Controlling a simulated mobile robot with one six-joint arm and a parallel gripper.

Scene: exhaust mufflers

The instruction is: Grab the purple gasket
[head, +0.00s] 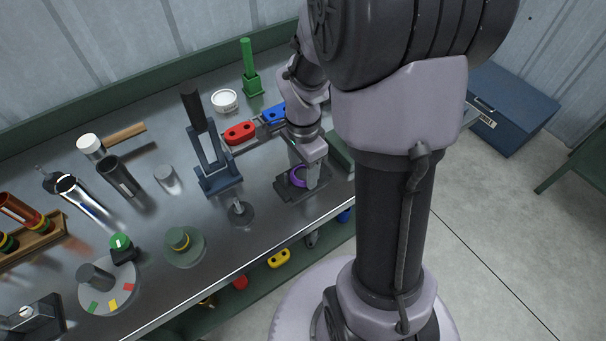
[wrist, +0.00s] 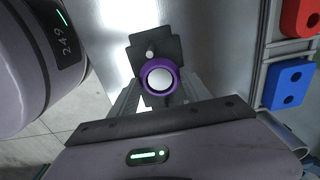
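The purple gasket (head: 296,178) is a ring on a dark fixture plate (head: 287,193) near the bench's front edge. In the wrist view the gasket (wrist: 144,76) sits around a pale round post or opening on the dark plate (wrist: 146,42). My gripper (head: 312,178) is pointed down over the plate, and its body partly hides the gasket in the head view. In the wrist view my gripper's fingers (wrist: 160,94) are spread to either side of the gasket and look empty. I cannot tell the exact height of the fingertips above it.
A red block (head: 239,133) and a blue block (head: 272,113) stand in a holder behind the gripper. A dark blue press-like stand (head: 216,178) and a small round-based post (head: 240,212) are to the left. The bench's front edge is close by.

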